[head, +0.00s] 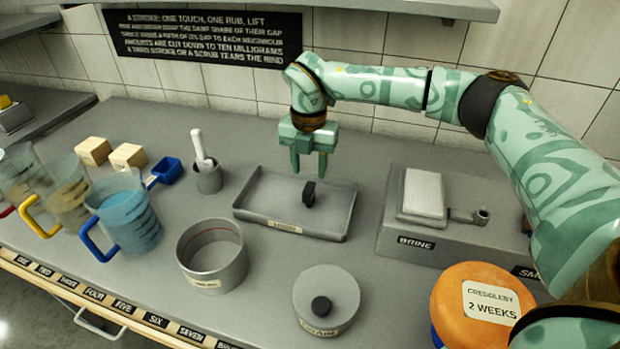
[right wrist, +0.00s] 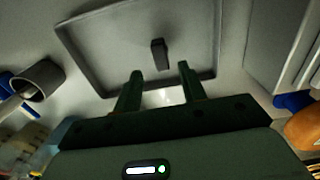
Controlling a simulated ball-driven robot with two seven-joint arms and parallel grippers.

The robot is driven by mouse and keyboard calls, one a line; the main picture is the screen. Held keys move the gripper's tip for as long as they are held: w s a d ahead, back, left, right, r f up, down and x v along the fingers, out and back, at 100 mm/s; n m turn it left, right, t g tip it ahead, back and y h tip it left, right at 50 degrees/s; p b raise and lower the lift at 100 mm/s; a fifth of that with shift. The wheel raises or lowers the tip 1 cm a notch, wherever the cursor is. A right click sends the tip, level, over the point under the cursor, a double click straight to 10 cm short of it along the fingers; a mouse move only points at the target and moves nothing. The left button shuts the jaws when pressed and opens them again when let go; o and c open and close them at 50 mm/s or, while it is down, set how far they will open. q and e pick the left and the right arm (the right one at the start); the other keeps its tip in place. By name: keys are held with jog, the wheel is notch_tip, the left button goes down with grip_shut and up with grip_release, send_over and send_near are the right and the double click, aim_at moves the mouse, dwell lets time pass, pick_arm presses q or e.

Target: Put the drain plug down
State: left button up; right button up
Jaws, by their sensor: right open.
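A small black piece, which looks like the drain plug (head: 309,193), appears to rest on the floor of the shallow grey tray (head: 345,212). It also shows in the right wrist view (right wrist: 158,54), ahead of the fingertips and apart from them. My right gripper (head: 309,172) is open and empty above the tray, fingers pointing down, just above the black piece. It also shows in the right wrist view (right wrist: 160,72). A round grey drain (head: 335,289) with a dark round disc in its middle stands at the front. My left gripper is not in view.
A grey pot (head: 212,255) stands left of the drain. A small cup (head: 209,180) with a white pestle-like tool stands left of the tray. Measuring jugs (head: 125,212) stand at the left. The brine block (head: 412,243) and an orange wheel (head: 480,300) are at the right.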

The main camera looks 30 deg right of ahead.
aim_at(309, 187)
notch_tip(309, 187, up, 6)
jog(key=shift+f+p, duration=0.1)
jog(key=shift+p, duration=0.4)
